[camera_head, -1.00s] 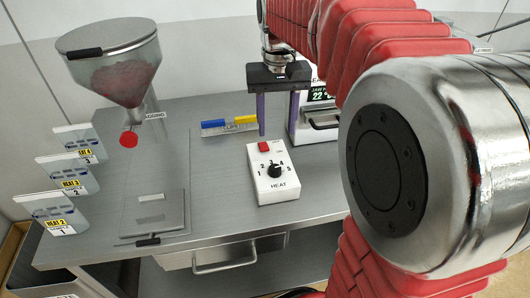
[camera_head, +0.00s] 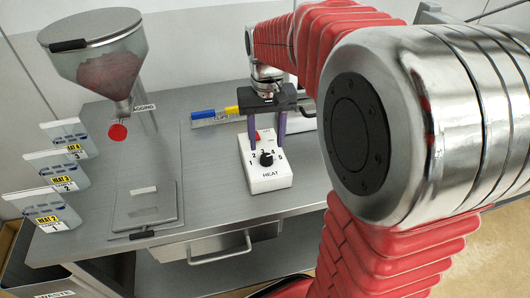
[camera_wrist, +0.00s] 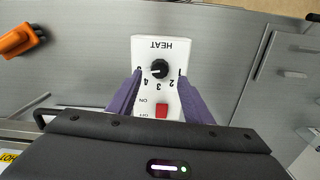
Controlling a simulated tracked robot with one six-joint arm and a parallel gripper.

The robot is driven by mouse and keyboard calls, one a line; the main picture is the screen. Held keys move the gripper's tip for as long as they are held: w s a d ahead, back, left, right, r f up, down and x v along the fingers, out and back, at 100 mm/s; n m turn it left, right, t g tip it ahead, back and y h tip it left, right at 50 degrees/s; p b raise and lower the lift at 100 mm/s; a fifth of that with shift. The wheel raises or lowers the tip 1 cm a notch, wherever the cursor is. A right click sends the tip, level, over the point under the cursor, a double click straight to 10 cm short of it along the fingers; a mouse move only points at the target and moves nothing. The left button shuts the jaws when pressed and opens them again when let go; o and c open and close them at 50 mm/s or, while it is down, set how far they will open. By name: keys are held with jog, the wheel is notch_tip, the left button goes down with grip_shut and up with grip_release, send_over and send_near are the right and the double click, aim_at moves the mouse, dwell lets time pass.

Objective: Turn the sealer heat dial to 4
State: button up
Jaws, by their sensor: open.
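The white heat control box (camera_head: 268,180) stands on the steel bench, and in the wrist view it shows upside down (camera_wrist: 150,48). Its black heat dial (camera_head: 267,159) sits among the numbers 1 to 5. In the wrist view the dial (camera_wrist: 160,68) has a white mark that appears to point left, toward the 5 side. My gripper (camera_head: 267,146) is open above the box, its purple fingers pointing down. In the wrist view the fingertips (camera_wrist: 160,78) lie on either side of the dial, apart from it. A red switch (camera_wrist: 162,110) is beside the dial.
A hopper (camera_head: 98,65) with reddish contents stands at the back left. Several heat cards (camera_head: 55,170) line the left edge. A flat plate (camera_head: 147,207) lies on the bench. An orange object (camera_wrist: 18,40) shows in the wrist view.

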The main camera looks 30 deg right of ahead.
aim_at(266, 157)
jog(key=shift+f, duration=2.75)
jog(key=c, duration=1.1)
